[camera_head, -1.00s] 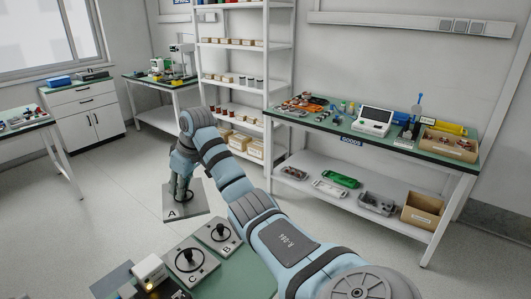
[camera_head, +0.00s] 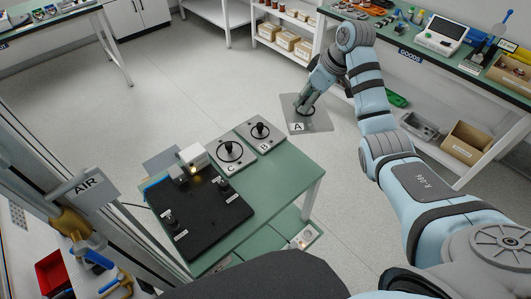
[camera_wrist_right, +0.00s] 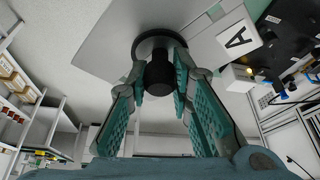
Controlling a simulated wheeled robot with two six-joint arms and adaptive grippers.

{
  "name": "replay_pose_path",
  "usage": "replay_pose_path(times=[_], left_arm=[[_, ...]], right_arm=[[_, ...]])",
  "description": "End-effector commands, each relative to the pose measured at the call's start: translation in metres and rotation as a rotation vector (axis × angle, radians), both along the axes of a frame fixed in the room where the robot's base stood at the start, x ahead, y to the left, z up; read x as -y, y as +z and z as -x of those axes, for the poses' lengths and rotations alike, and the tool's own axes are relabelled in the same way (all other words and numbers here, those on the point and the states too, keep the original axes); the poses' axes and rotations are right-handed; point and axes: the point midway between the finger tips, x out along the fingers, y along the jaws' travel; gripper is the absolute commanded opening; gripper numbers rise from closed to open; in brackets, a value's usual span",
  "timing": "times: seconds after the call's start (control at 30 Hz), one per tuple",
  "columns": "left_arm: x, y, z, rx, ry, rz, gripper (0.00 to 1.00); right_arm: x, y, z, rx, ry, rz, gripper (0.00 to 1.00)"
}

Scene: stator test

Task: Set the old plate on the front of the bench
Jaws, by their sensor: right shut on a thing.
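My right gripper (camera_head: 306,102) is shut on the black knob (camera_wrist_right: 159,72) of a grey plate marked A (camera_head: 321,123). In the head view it holds plate A in the air, past the far right corner of the green bench (camera_head: 292,182). Plate A (camera_wrist_right: 110,42) looks flat and clear of the bench. Plates B (camera_head: 272,146) and C (camera_head: 218,166), each with a black knob, lie side by side at the bench's far edge. The frames do not show which plate is the old one. My left gripper is not in view.
A black fixture board (camera_head: 205,222) with a lit white device (camera_head: 194,155) takes up the bench's left part. Bare green top is left at the right and near side. A goods table (camera_head: 385,31) with shelf stands behind my right arm.

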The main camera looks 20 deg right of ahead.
Motion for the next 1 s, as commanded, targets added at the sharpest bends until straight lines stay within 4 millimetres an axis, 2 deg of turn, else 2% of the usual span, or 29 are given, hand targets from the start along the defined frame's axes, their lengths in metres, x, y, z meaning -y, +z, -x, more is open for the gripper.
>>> replay_pose_path(times=[0.03, 0.1, 0.2, 0.33, 0.43, 0.53, 0.57, 0.8, 0.9, 1.0], left_arm=[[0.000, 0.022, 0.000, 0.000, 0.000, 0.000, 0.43], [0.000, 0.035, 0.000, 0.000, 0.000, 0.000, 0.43], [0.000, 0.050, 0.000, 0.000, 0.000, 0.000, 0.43], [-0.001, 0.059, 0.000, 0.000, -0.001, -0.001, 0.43], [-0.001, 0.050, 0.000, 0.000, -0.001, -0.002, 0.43], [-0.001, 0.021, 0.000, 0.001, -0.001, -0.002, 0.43], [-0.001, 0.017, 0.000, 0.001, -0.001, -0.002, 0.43], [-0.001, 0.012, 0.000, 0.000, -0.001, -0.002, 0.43], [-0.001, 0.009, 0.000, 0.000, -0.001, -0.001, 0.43], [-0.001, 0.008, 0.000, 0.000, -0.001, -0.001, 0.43]], right_arm=[[-0.022, 0.010, 0.007, 0.001, 0.094, -0.002, 0.00], [-0.052, 0.009, 0.018, 0.001, 0.235, -0.003, 0.00], [-0.087, 0.008, 0.035, 0.004, 0.405, -0.003, 0.00], [-0.114, 0.005, 0.051, 0.006, 0.539, -0.002, 0.00], [-0.121, -0.007, 0.056, 0.005, 0.577, 0.000, 0.00], [-0.122, -0.037, 0.057, 0.006, 0.581, 0.001, 0.00], [-0.122, -0.046, 0.057, 0.002, 0.581, -0.001, 0.00], [-0.122, -0.125, 0.057, 0.001, 0.580, -0.001, 0.00], [-0.122, -0.147, 0.057, 0.002, 0.579, 0.000, 0.00], [-0.122, -0.159, 0.056, 0.004, 0.577, 0.001, 0.00]])
